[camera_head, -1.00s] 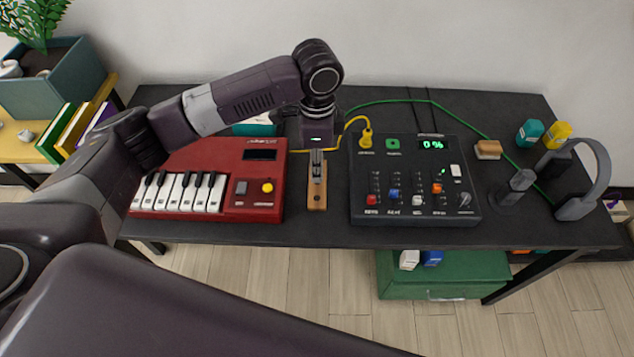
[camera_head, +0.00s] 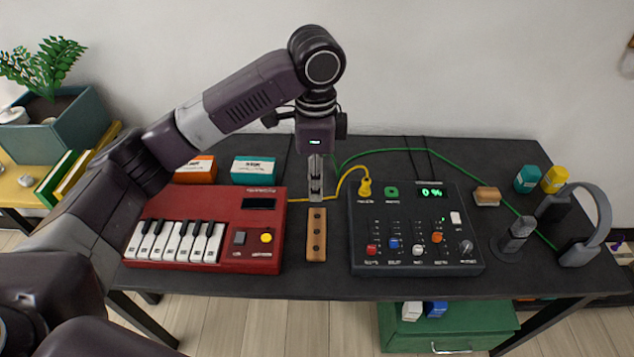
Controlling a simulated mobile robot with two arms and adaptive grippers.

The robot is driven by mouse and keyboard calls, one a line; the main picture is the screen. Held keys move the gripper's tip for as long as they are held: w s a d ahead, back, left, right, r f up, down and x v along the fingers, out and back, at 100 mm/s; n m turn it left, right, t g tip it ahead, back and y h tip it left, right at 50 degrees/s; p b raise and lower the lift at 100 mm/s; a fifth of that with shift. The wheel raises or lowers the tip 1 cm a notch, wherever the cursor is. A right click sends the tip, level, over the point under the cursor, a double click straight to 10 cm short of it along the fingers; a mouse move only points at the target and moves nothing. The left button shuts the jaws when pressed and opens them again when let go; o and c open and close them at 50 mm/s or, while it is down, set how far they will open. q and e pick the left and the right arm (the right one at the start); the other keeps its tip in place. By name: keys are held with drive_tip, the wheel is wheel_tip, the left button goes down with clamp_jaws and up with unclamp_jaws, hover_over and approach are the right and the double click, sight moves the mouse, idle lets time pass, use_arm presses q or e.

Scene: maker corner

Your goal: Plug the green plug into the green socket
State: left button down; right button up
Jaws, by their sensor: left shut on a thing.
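My left gripper (camera_head: 316,190) points down just beyond the far end of the wooden block, between the red keyboard and the black mixer. It is shut. A green cable (camera_head: 480,170) runs along the back of the table to the gripper, so I take it to hold the green plug; the plug itself is hidden or too small to make out. The green socket (camera_head: 392,193) is on the mixer's (camera_head: 460,212) top at the back, right of the gripper, and looks empty. My right gripper is not in view.
A yellow plug (camera_head: 364,187) stands in the socket left of the green one, its cable passing near my gripper. The red keyboard (camera_head: 222,218) is left, the wooden block (camera_head: 316,240) in front. Two boxes (camera_head: 253,170) stand behind; headphones (camera_head: 590,225) are right.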

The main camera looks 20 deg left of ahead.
use_arm(q)
drive_tip(key=shift+s+a+n, duration=0.15)
drive_tip(key=shift+s+n, duration=0.25)
drive_tip(key=shift+n, duration=0.1)
drive_tip(key=s+a+f+n, duration=0.1)
drive_tip(key=s+a+n, duration=0.2)
drive_tip(key=s+n, duration=1)
drive_tip(key=shift+s+a+f+n, duration=0.15)
drive_tip(key=shift+a+f+n, duration=0.05)
drive_tip(key=shift+a+n, duration=0.2)
drive_tip(key=shift+d, duration=0.1)
